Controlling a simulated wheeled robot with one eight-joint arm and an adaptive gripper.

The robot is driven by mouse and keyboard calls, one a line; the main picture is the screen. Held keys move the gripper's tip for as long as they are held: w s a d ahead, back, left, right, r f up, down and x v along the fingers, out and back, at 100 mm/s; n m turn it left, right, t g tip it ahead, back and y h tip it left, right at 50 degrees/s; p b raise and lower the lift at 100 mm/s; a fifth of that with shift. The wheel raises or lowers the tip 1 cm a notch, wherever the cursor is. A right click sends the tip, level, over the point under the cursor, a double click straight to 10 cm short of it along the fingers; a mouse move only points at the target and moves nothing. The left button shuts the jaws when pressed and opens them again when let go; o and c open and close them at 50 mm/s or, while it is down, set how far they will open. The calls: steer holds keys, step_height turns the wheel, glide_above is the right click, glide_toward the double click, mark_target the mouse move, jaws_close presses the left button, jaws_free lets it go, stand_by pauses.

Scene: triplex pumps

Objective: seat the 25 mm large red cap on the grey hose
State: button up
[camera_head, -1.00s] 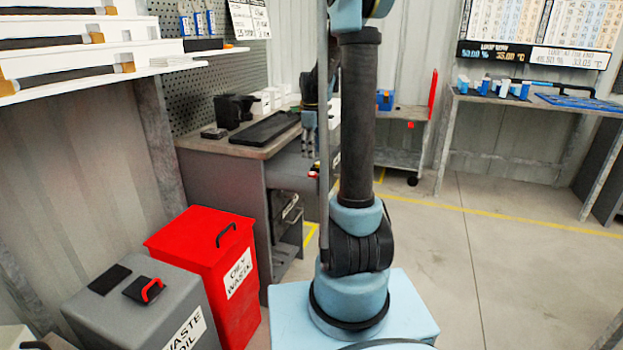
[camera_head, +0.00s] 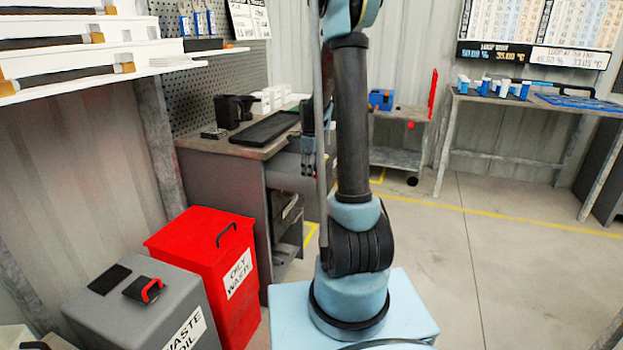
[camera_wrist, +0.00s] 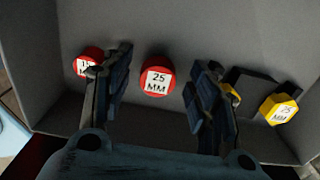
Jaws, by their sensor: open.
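The large red cap (camera_wrist: 156,76), with a white label reading 25 MM, lies in a grey drawer or tray (camera_wrist: 190,25) in the wrist view. My gripper (camera_wrist: 159,85) is open, with one finger on each side of the cap and no visible contact. In the head view my gripper (camera_head: 308,160) hangs beside the workbench, partly hidden by my arm. A smaller red cap (camera_wrist: 88,62), its label partly covered, lies just left of the left finger. I cannot make out the grey hose for certain in these views.
A yellow cap (camera_wrist: 280,108) marked 25 MM lies right of the right finger, near a dark block and another partly hidden yellow piece. The tray walls enclose the fingers. The workbench (camera_head: 190,143) stands beside the arm, with the red oily waste bin (camera_head: 190,240) in front.

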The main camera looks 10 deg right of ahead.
steer(key=c, duration=0.8)
